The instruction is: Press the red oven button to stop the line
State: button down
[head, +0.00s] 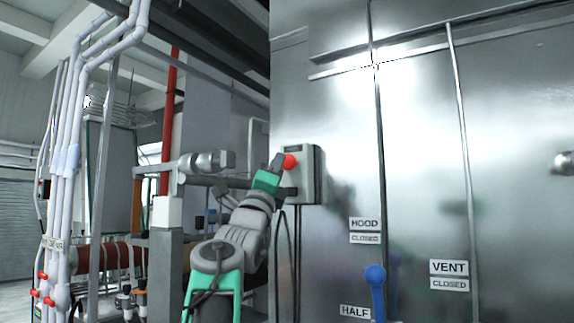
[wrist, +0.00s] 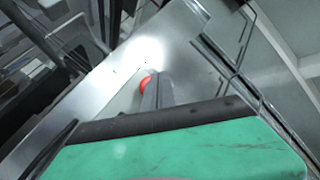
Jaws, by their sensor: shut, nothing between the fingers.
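The red button (head: 290,162) sticks out from a grey box (head: 318,178) on the steel oven wall. In the wrist view the button (wrist: 145,83) shows as a red edge, partly hidden behind my fingers. My gripper (head: 277,161) is shut and empty, its grey fingertips just left of the button in the head view. In the wrist view my gripper (wrist: 158,88) has its closed fingers overlapping the button's right side. I cannot tell whether the fingertips touch the button.
The steel oven wall (head: 420,130) fills the right side. It bears a blue lever (head: 376,285) and HOOD, VENT and HALF signs. Cables hang below the grey box. A horizontal pipe (head: 205,162) and white pipes (head: 62,190) stand to the left.

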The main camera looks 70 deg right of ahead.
jog(key=shift+a, duration=0.1)
jog(key=shift+w+a+b, duration=0.2)
jog(key=shift+a+b, duration=0.6)
jog(key=shift+a, duration=0.4)
jog(key=shift+w+a+b, duration=0.2)
jog(key=shift+a+b, duration=0.6)
jog(key=shift+a, duration=0.35)
